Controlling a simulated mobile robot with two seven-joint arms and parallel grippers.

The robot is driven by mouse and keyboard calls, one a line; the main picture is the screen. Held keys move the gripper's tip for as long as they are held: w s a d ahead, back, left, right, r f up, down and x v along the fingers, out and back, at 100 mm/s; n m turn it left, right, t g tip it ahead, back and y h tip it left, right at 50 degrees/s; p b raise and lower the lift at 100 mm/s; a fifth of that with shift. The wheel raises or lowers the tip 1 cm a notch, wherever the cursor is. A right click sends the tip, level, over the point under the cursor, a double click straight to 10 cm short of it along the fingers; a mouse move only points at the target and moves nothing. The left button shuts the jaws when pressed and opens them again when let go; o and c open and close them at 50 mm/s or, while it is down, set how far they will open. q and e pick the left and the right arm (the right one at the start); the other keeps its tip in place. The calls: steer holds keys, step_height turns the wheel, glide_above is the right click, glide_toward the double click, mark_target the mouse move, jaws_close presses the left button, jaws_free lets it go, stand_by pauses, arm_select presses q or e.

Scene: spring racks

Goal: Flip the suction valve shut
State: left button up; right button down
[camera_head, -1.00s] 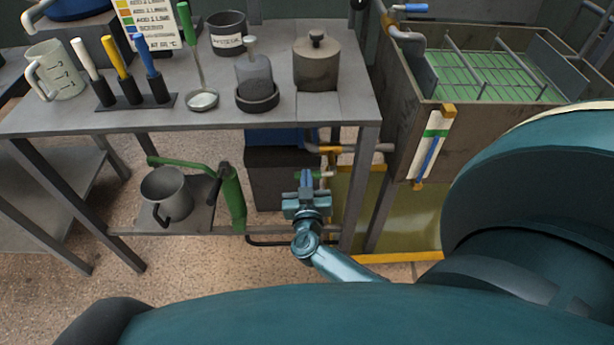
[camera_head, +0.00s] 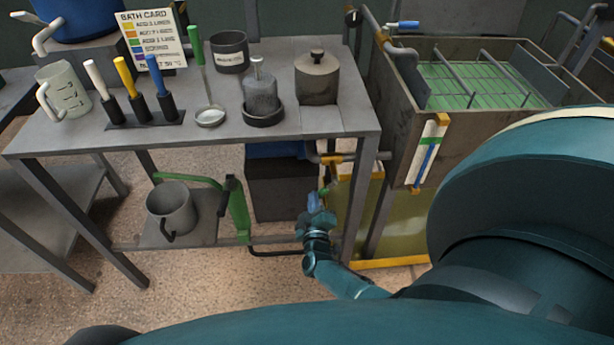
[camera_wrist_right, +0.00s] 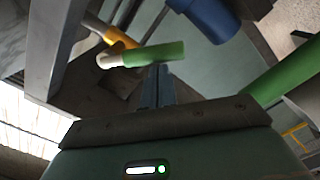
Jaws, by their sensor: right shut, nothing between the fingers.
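My right gripper (camera_head: 317,203) is low beside the bench's right front leg, with its fingers pointing in under the bench. In the right wrist view its fingers (camera_wrist_right: 158,85) are shut and empty. Their tips are close to a short green bar with a pale end (camera_wrist_right: 145,55), which crosses in front of them; I cannot tell whether they touch. A blue cylinder (camera_wrist_right: 205,20) lies beyond to the upper right. The suction valve is not clearly told apart; the gripper hides much of this spot in the head view. My left gripper is not in view.
The steel bench (camera_head: 225,135) stands over a green hand pump (camera_head: 238,212) and a grey pot (camera_head: 172,208) on its lower shelf. A dark box (camera_head: 283,190) stands behind the gripper. A tank (camera_head: 400,130) with a yellow-edged base is close on the right.

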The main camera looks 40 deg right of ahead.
arm_select(q)
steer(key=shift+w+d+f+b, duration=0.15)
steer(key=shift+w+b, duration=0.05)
steer(key=shift+b, duration=0.45)
arm_select(e)
steer(key=shift+s+d+f+n, duration=0.35)
steer(key=shift+d+f+n, duration=0.25)
steer(key=shift+n, duration=0.75)
steer(key=shift+s+d+f+n, duration=0.35)
steer(key=shift+d+f+n, duration=0.2)
steer(key=shift+n, duration=0.85)
steer(key=shift+s+d+f+n, duration=0.35)
steer(key=shift+d+f+n, duration=0.2)
steer(key=shift+n, duration=0.8)
steer(key=shift+d, duration=0.1)
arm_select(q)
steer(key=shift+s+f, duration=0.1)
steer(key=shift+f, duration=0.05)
